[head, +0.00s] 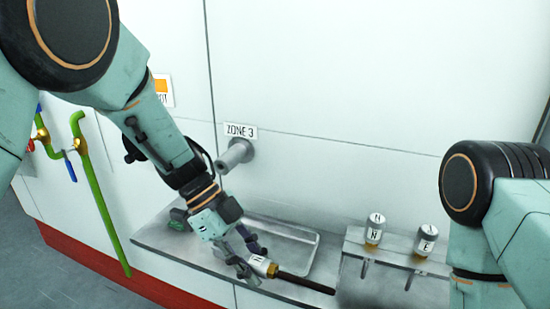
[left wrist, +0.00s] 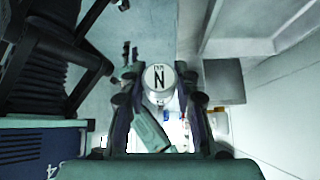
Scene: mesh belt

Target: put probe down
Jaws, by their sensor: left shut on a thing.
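My left gripper (head: 254,263) is shut on a probe (head: 305,283) with a silver, labelled cap, a brass-coloured collar and a dark rod. The probe is tilted, its rod pointing right and slightly down, over the front of the metal shelf. In the left wrist view the round cap (left wrist: 158,77), marked N, shows between the fingers. A metal rack (head: 385,257) on the right holds two more capped probes upright, a left one (head: 375,229) and a right one (head: 427,241). My right arm shows at the right edge; its gripper is out of view.
A shallow metal tray (head: 300,241) lies on the shelf (head: 165,241) behind my left gripper. A grey stub pipe (head: 234,157) sticks out of the white wall under a ZONE 3 sign (head: 240,131). Green pipes (head: 102,205) with valves stand at left.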

